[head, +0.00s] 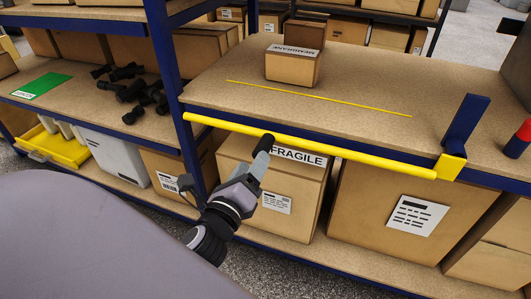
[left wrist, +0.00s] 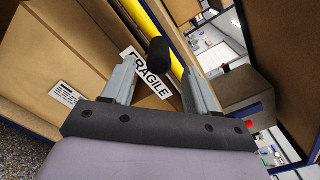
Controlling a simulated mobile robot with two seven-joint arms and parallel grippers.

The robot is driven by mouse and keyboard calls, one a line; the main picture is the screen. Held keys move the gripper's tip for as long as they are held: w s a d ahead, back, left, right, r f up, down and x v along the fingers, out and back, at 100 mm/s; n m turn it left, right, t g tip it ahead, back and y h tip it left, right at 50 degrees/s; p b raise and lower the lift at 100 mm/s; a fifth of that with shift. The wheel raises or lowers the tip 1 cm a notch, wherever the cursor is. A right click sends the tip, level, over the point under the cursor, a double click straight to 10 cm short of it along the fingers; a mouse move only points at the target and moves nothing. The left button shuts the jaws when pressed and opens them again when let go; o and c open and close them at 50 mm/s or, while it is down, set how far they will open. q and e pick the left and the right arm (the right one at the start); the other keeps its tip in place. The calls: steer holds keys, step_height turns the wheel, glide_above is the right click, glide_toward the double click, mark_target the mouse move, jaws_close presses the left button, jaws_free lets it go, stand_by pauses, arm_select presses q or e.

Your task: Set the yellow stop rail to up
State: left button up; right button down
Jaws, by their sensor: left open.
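The yellow stop rail (head: 330,150) runs along the front edge of the middle shelf in the head view, low against the edge. Its right end meets a yellow bracket (head: 452,166) at the foot of a slanted blue piece (head: 466,121). My right gripper is not in view.
A "MEMBRANE" carton (head: 292,68) stands on the shelf board (head: 380,85), behind a thin yellow line (head: 320,98). A "FRAGILE" carton (head: 300,185) stands below the rail. A blue upright (head: 164,55) is left of the rail. A red-topped object (head: 523,133) stands at the right.

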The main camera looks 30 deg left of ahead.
mark_target(262, 148)
arm_select(q)
steer(key=shift+x, duration=3.4)
jaws_close()
